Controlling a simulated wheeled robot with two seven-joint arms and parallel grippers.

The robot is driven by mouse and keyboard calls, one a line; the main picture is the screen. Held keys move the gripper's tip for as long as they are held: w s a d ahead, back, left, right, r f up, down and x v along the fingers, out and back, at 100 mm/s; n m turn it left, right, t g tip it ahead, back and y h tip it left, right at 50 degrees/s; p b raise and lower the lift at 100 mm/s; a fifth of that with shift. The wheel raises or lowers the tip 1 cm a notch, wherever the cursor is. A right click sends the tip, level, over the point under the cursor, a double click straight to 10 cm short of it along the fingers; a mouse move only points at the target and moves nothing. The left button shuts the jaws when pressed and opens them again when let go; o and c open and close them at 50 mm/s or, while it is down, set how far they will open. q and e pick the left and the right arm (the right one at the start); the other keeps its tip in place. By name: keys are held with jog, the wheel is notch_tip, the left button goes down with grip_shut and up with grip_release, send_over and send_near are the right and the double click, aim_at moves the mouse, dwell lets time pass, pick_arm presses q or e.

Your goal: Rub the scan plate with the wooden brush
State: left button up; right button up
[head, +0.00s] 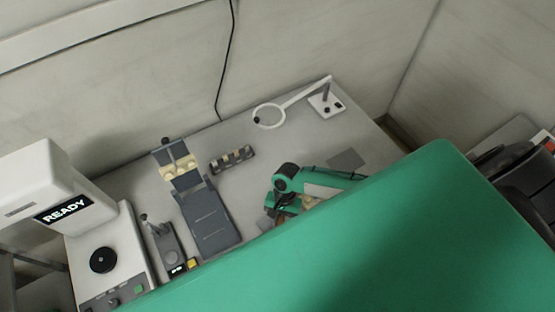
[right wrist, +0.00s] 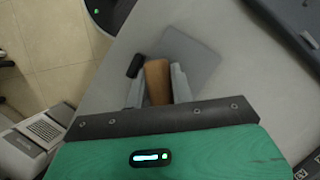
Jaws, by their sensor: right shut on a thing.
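The wooden brush (right wrist: 157,78) shows as a brown block between the fingers of my right gripper (right wrist: 157,88) in the right wrist view. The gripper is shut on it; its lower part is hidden. In the head view my right gripper (head: 283,207) is over the bench, right of the dark grey stand. A white machine (head: 45,175) with a READY display stands at the left and has a round black plate (head: 103,259). I cannot tell whether that is the scan plate. My left gripper is not in view.
A dark grey stand (head: 212,222), a small rack (head: 232,159) and a ring on an arm (head: 269,116) stand on the bench (head: 310,143). A flat grey pad (head: 347,159) lies right of the gripper. A small grey device (head: 170,250) stands beside the machine.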

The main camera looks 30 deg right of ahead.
jog(key=shift+w+r, duration=0.1)
jog(key=shift+w, duration=0.05)
jog(key=shift+r, duration=2.95)
jog(key=shift+r, duration=0.1)
jog(key=shift+r, duration=1.4)
